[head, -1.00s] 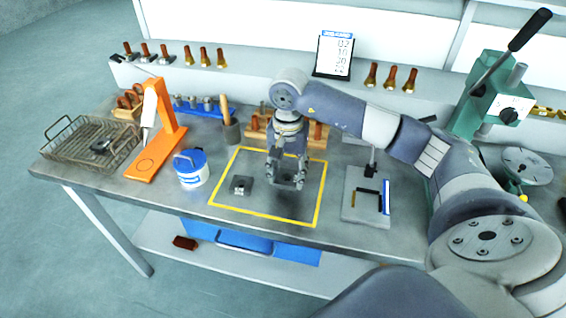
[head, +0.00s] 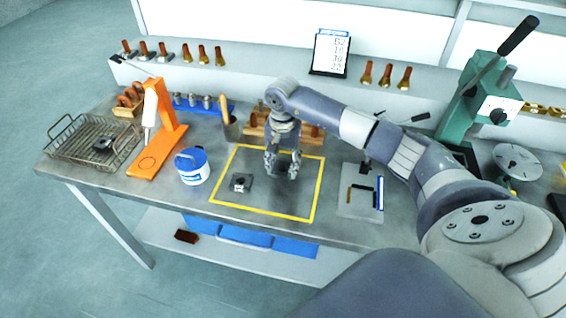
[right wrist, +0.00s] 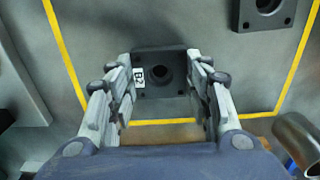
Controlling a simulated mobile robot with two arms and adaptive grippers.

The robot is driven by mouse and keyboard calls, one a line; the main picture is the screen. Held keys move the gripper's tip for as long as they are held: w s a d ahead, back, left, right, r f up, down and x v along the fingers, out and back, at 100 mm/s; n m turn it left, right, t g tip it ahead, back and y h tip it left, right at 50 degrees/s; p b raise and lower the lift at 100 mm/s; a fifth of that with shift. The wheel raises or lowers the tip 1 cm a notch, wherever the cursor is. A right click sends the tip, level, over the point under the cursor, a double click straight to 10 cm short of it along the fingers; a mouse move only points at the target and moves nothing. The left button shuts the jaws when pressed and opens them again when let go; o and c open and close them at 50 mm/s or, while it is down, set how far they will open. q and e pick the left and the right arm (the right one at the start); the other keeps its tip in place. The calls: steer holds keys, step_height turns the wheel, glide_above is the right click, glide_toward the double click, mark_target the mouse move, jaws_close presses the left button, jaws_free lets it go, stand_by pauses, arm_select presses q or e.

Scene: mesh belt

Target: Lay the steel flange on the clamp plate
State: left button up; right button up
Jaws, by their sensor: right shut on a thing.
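A dark square steel flange (right wrist: 148,90) with a round centre hole, corner holes and a "B2" label sits between the fingers of my right gripper (right wrist: 162,105). The fingers are shut on its two sides. In the head view my right gripper (head: 283,170) points down inside the yellow outline and mostly hides the flange; I cannot tell whether it touches the table. A grey plate (head: 350,205) with a black clamp handle and black and blue edge bars, apparently the clamp plate, lies right of the outline, with nothing on it. My left gripper is not in view.
A similar dark block (head: 241,183) lies inside the outline, left of my gripper; it also shows in the wrist view (right wrist: 265,10). A blue-white tub (head: 192,168), orange stand (head: 150,160) and wire basket (head: 75,150) stand left. A green press (head: 480,100) stands right.

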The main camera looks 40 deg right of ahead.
steer(key=shift+f, duration=0.1)
steer(key=o, duration=1.4)
